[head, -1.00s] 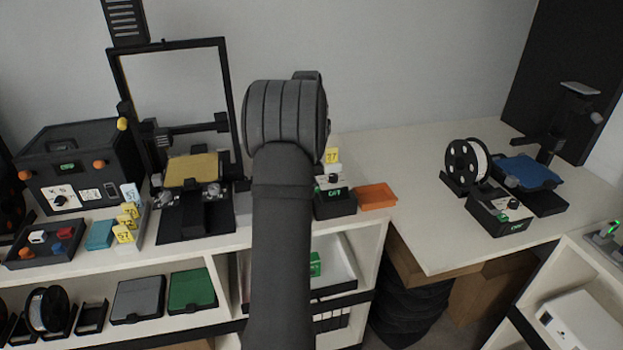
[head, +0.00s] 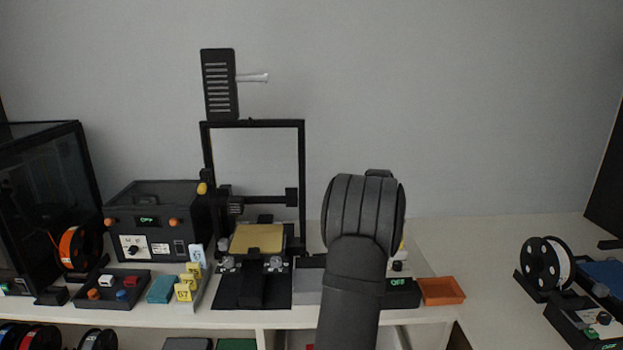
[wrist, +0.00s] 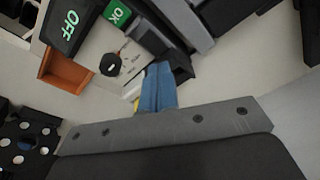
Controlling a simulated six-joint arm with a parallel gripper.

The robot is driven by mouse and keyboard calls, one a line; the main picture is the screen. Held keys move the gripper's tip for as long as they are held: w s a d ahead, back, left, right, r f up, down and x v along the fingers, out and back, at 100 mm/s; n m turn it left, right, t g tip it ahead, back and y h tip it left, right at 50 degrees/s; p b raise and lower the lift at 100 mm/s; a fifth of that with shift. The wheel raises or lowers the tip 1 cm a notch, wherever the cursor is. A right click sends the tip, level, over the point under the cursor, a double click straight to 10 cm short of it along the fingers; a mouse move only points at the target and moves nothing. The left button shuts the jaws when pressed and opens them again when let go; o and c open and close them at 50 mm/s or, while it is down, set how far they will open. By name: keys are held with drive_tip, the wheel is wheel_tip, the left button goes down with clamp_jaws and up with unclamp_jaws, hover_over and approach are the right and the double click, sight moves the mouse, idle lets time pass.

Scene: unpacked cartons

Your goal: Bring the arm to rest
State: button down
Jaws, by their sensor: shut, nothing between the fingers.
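My arm (head: 355,290) rises from the bottom of the head view, right of centre, and hides my gripper there. In the wrist view my gripper (wrist: 158,86) shows as narrow blue fingers beyond a grey bar with screws. The fingers are together, with nothing seen held between them. They hang over the pale worktop, near a black box with a green OFF display (wrist: 72,22) and an orange tray (wrist: 65,72). How high they are above the worktop I cannot tell.
A 3D printer with a gold bed (head: 257,239) stands left of my arm. The orange tray (head: 441,290) and the OFF box (head: 402,291) are close by my arm. A spool (head: 547,264) stands farther right. Bare worktop (head: 490,245) lies between.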

wheel_tip(320, 180, down, 2)
drive_tip(key=shift+f, duration=0.15)
idle(0.4)
